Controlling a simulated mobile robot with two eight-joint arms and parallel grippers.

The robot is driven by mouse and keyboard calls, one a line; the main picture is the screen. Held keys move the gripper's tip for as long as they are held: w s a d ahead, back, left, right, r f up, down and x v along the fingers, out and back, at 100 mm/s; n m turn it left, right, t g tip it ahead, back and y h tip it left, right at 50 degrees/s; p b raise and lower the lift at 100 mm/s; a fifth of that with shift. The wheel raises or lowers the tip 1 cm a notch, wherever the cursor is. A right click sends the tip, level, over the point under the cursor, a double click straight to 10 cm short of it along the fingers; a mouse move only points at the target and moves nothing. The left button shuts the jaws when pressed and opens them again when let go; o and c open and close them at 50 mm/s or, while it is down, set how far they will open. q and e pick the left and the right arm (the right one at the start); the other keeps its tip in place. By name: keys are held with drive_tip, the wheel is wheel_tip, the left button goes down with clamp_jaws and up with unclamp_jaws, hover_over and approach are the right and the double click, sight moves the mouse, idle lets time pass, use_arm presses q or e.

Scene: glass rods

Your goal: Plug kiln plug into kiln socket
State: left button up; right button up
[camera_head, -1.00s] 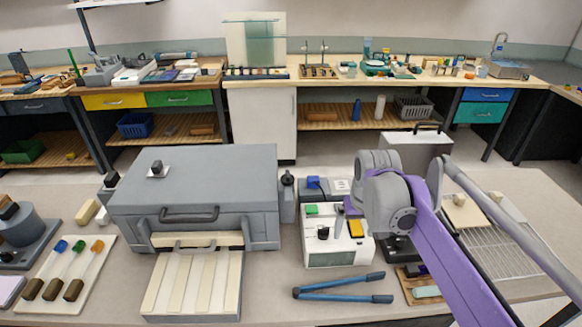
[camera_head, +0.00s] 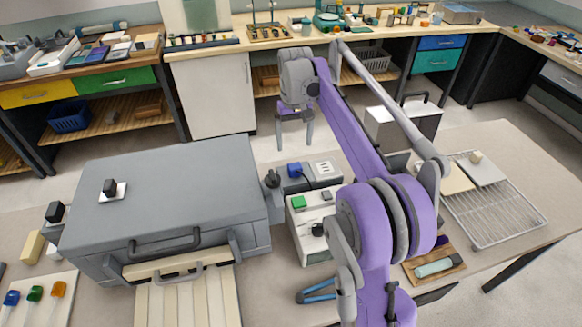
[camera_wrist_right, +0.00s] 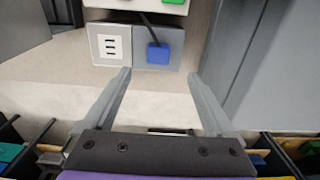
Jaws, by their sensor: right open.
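The blue plug (camera_head: 294,170) sits on the grey half of a small block behind the white control box. The pale socket plate (camera_head: 324,167) with dark slots is on the block's other half, to the right. In the right wrist view the blue plug (camera_wrist_right: 158,54) has a dark cord running up toward the white box, and the socket plate (camera_wrist_right: 110,43) is left of it. My right gripper (camera_head: 294,146) is open and empty, fingers down, behind the block. In the wrist view its fingertips (camera_wrist_right: 158,76) lie either side of the plug's line, apart from it. My left gripper is out of view.
The grey kiln (camera_head: 165,205) stands left of the block. The white control box (camera_head: 310,245) with a green button is in front, partly hidden by my arm. A wire rack (camera_head: 498,215) and a grey case (camera_head: 402,125) are to the right.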

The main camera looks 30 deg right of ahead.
hover_over(295, 166)
drive_tip(key=shift+a+f, duration=0.2)
drive_tip(key=shift+f, duration=2.6)
drive_tip(key=shift+d+f, duration=0.2)
drive_tip(key=shift+f, duration=2.45)
drive_tip(key=c, duration=1.4)
drive_tip(key=shift+o, duration=0.2)
wheel_tip(295, 166, up, 10)
drive_tip(key=shift+r, duration=0.1)
